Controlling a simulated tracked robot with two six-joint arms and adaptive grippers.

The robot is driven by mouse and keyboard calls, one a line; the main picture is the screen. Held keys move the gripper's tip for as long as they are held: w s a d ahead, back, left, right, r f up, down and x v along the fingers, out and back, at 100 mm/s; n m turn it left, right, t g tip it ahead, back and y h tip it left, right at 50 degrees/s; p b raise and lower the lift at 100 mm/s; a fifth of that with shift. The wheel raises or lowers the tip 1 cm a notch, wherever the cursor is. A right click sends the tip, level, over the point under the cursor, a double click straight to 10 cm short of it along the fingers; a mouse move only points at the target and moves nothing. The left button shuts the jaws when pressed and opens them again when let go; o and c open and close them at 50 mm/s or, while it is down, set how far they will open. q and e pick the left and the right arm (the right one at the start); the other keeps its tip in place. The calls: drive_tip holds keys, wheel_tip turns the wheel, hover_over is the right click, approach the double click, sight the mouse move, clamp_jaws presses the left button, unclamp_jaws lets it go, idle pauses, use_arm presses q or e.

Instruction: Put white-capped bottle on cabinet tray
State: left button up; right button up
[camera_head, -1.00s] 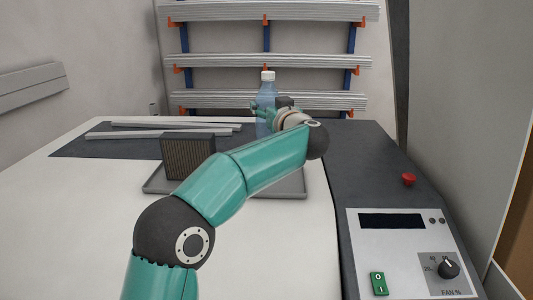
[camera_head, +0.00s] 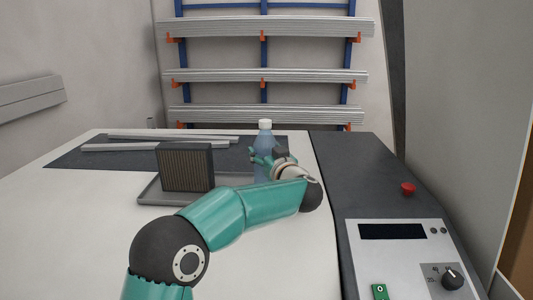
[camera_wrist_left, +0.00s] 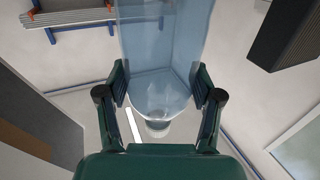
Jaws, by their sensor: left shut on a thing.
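The white-capped bottle (camera_head: 265,141) is translucent blue and upright in the head view. My left gripper (camera_head: 262,160) is shut around its body. In the left wrist view the bottle (camera_wrist_left: 160,45) stands between both fingers of the left gripper (camera_wrist_left: 160,98). The grey tray (camera_head: 150,192) lies on the white cabinet top, its right part hidden behind my left arm. The bottle's base is hidden by gripper and arm, so I cannot tell whether it touches the tray. My right gripper is not in view.
A dark ribbed block (camera_head: 186,167) stands on the tray's left part. Metal bars (camera_head: 160,147) lie on a dark mat behind. A control panel (camera_head: 405,255) and a red button (camera_head: 408,189) are on the right. The front left of the cabinet top is clear.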

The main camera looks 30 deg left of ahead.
use_arm(q)
drive_tip(key=shift+f, duration=0.1)
drive_tip(key=o, duration=1.2)
drive_tip(key=shift+b+v, duration=0.9)
drive_tip(key=shift+v, duration=5.1)
